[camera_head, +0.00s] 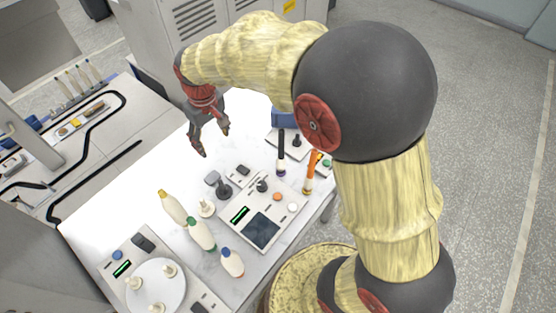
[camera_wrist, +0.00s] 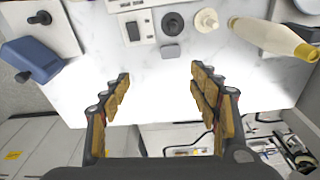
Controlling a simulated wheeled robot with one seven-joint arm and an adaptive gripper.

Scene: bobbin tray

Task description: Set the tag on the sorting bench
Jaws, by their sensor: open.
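My gripper (camera_head: 214,143) is open and empty, pointing down over the bright far part of a white bench (camera_head: 120,195). In the wrist view its two fingers (camera_wrist: 160,75) stand wide apart with nothing between them, above the bare white top (camera_wrist: 160,88). I cannot make out a tag in either view. No label shows which surface is the sorting bench.
Yellow-tipped (camera_head: 172,206), green-tipped (camera_head: 201,234) and blue-tipped (camera_head: 232,262) bobbins stand near a control box (camera_head: 262,230) and a round plate (camera_head: 155,288). Black (camera_head: 281,153) and orange (camera_head: 310,172) handled items stand right. A blue block (camera_wrist: 32,58) sits at the bench edge.

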